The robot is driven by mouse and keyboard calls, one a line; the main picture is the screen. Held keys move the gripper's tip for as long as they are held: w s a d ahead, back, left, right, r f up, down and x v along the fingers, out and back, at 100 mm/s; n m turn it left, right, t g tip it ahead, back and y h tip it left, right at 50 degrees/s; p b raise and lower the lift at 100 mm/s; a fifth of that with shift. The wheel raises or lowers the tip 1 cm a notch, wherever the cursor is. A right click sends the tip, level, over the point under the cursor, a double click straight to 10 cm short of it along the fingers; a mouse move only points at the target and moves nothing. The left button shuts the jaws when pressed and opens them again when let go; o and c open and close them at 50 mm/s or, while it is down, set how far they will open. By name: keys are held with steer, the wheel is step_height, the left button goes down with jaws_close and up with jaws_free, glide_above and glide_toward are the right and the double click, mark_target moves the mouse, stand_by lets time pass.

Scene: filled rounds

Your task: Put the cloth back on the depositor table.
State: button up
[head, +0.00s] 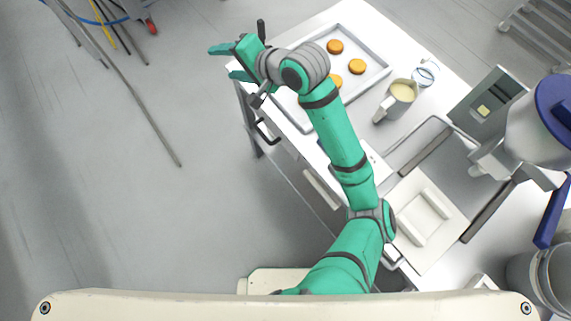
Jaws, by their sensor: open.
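My gripper (222,62) is open and empty at the upper left, out past the table's left edge and over the floor. The depositor (485,108), with a pale hopper and blue parts, stands on the white table (440,272) at the right. No cloth can be made out for certain. A small white and blue item (425,73) lies beside the jug; I cannot tell whether it is cloth.
A metal tray (376,62) holds orange-brown rounds (356,66), partly hidden by my arm. A jug of cream-coloured filling (399,94) stands right of it. A white slab (447,220) lies before the depositor. A bucket (545,285) stands lower right. Floor at left is largely clear.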

steer(key=a+r+t+y, duration=0.2)
steer(key=a+r+t, duration=0.1)
steer(key=a, duration=0.1)
steer(key=s+d+f+m+t+h, duration=0.25)
steer(key=s+d+f+h, duration=0.25)
steer(key=s+f, duration=0.4)
steer(key=s+d+f+m+t+h, duration=0.1)
steer(key=s+d+f+t+h, duration=0.3)
steer(key=s+f+h, duration=0.3)
steer(key=s+d+f+n, duration=0.1)
steer(key=s+d+n, duration=0.2)
steer(key=s, duration=0.4)
steer(key=s+d+f+n, duration=0.1)
steer(key=s+d+n, duration=0.2)
steer(key=s, duration=0.4)
steer(key=s+d+f+n+g, duration=0.1)
steer(key=s+d+n, duration=0.2)
steer(key=s, duration=0.5)
steer(key=shift+f+n, duration=0.1)
steer(key=shift+n, duration=0.15)
steer(key=shift+s, duration=0.1)
